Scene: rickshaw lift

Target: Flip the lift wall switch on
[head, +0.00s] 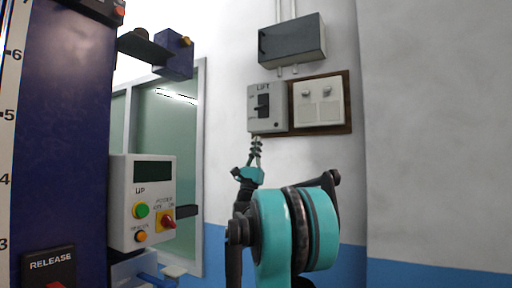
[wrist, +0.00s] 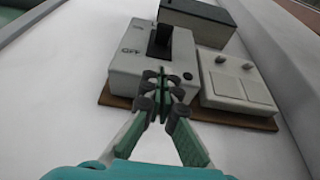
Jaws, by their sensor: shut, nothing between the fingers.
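The lift wall switch is a light grey box (head: 267,122) marked LIFT on the white wall, with a black lever (head: 263,101) on its front. In the wrist view the box (wrist: 125,72) fills the upper middle, with the lever (wrist: 160,40) just beyond my fingertips and an OFF mark to its left. I cannot tell for sure which way the lever is set. My gripper (head: 257,140) is shut and empty just below the box. In the wrist view my gripper (wrist: 160,78) overlaps the box's lower front; contact cannot be made out.
A brown board with a white double switch plate (head: 318,112) is to the right of the box. A dark grey box (head: 292,42) with pipes is above. A control panel (head: 143,200) with buttons is on the left, beside a dark blue column (head: 65,130).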

